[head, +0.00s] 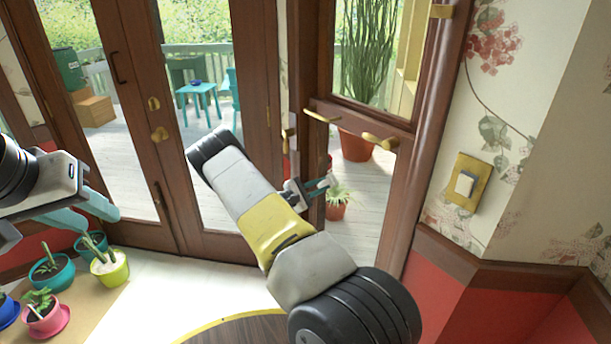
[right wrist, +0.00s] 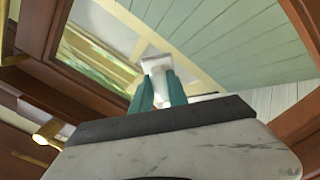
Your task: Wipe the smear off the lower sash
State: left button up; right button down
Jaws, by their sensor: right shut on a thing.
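The lower sash (head: 372,128) is the brown-framed pane at right, with brass fittings on its top rail. My right arm crosses the middle of the head view, and its gripper (head: 318,190) is in front of the lower pane. In the right wrist view, the teal fingers (right wrist: 160,90) are shut on a small white wiping thing (right wrist: 154,64), close to the glass. I cannot tell whether it touches the pane. I cannot make out the smear; my arm hides part of the sash. My left gripper (head: 104,217) is empty at far left, its teal fingers apart.
Glazed double doors (head: 180,190) with brass knobs stand left of the sash. A brass switch plate (head: 468,182) is on the wall at right. Several potted plants (head: 108,268) stand at lower left. A round wooden surface (head: 235,334) is at the bottom edge.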

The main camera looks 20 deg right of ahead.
jog(key=shift+v, duration=1)
jog(key=shift+v, duration=1.45)
jog(key=shift+a, duration=0.1)
